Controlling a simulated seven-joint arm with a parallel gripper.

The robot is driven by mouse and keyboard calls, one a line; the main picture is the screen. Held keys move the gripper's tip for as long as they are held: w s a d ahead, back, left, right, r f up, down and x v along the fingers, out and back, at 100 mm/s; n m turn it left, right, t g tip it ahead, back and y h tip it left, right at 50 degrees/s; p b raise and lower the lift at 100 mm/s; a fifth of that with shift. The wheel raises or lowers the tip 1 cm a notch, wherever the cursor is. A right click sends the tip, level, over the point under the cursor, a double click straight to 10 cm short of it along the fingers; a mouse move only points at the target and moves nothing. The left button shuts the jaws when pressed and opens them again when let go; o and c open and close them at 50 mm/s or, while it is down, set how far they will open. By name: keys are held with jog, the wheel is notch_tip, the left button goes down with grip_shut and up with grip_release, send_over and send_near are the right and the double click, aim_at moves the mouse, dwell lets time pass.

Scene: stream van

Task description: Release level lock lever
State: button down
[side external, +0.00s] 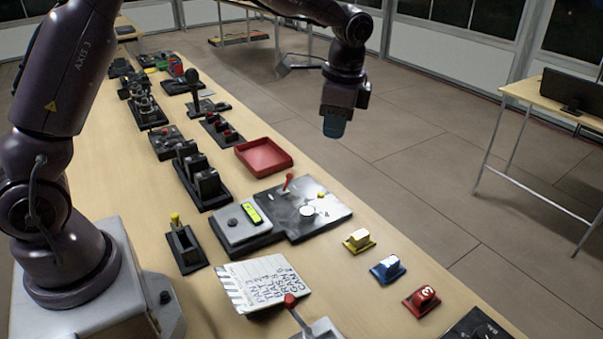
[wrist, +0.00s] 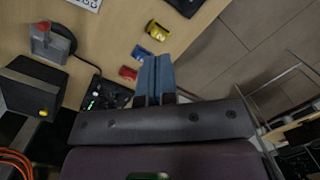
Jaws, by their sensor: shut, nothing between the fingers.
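My gripper (side external: 334,127) hangs high at the upper middle of the side view, past the table's right edge, with its blue fingers together and empty. The shut fingers also show in the wrist view (wrist: 155,75). A dark panel (side external: 318,222) lies on the table below, with a small red-tipped lever (side external: 288,181) standing on it and a yellow-green vial or display (side external: 254,214) beside it. Another lever with a red knob (side external: 291,300) stands on a grey base near the front; it seems to show in the wrist view (wrist: 44,30). I cannot tell which lever is the level lock. My gripper touches neither.
Yellow (side external: 358,240), blue (side external: 388,268) and red (side external: 422,300) blocks line the table's right edge. A red tray (side external: 263,157) and black switch units (side external: 202,177) stand behind the panel. A written slate (side external: 262,282) lies in front. The air around my gripper is clear.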

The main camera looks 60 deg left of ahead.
jog(key=w+a+f+m+g, duration=0.1)
jog(key=w+a+f+m, duration=0.1)
jog(key=w+f+m, duration=0.4)
jog(key=w+a+f+m+g, duration=0.1)
jog(key=w+a+f+m, duration=0.1)
jog(key=w+f+m, duration=0.45)
jog(key=s+a+m+g+y, duration=0.1)
jog(key=s+a+m, duration=0.2)
jog(key=a+m, duration=0.3)
jog(key=shift+m+g+y, duration=0.3)
jog(key=shift+m+y, duration=0.1)
jog(key=shift+m, duration=1.85)
jog(key=shift+a, duration=0.1)
